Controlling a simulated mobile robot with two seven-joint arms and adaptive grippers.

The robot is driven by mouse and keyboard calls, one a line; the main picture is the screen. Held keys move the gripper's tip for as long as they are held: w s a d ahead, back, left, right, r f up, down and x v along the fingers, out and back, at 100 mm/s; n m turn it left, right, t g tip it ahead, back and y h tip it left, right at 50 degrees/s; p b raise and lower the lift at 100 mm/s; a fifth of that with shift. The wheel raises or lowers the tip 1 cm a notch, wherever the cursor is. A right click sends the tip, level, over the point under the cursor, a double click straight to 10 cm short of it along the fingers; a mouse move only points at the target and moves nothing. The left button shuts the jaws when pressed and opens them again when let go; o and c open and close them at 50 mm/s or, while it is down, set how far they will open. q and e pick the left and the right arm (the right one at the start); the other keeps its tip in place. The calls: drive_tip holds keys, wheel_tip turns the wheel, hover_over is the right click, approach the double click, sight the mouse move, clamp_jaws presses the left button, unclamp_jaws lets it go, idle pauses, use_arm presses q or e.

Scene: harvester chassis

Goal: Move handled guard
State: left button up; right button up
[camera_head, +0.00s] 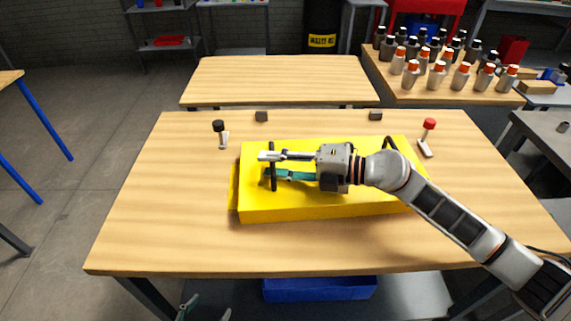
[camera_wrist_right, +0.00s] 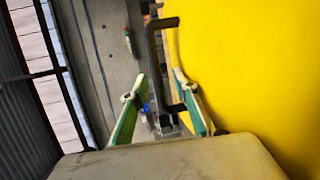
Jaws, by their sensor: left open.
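The yellow guard (camera_head: 330,205) lies on the wooden table as a broad, flat box. A black handle (camera_head: 273,180) stands at its left side, and a second black handle (camera_head: 390,145) shows partly behind my right arm. My right gripper (camera_head: 270,164) reaches in from the right over the guard to the left handle. In the right wrist view its green fingers (camera_wrist_right: 160,85) are apart, with the black handle (camera_wrist_right: 153,65) between them and a gap visible. My left gripper (camera_head: 205,312) is low at the bottom edge, mostly cut off, with its fingers apart and away from the guard.
A black-knobbed clamp (camera_head: 220,134) and a red-knobbed clamp (camera_head: 427,138) flank the guard on the table (camera_head: 150,220). Two small dark blocks (camera_head: 261,116) (camera_head: 375,116) sit behind it. An empty wooden table (camera_head: 285,80) stands further back. A blue bin (camera_head: 320,289) is below the front edge.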

drive_tip(key=shift+a, duration=0.1)
clamp_jaws()
drive_tip(key=shift+w, duration=0.15)
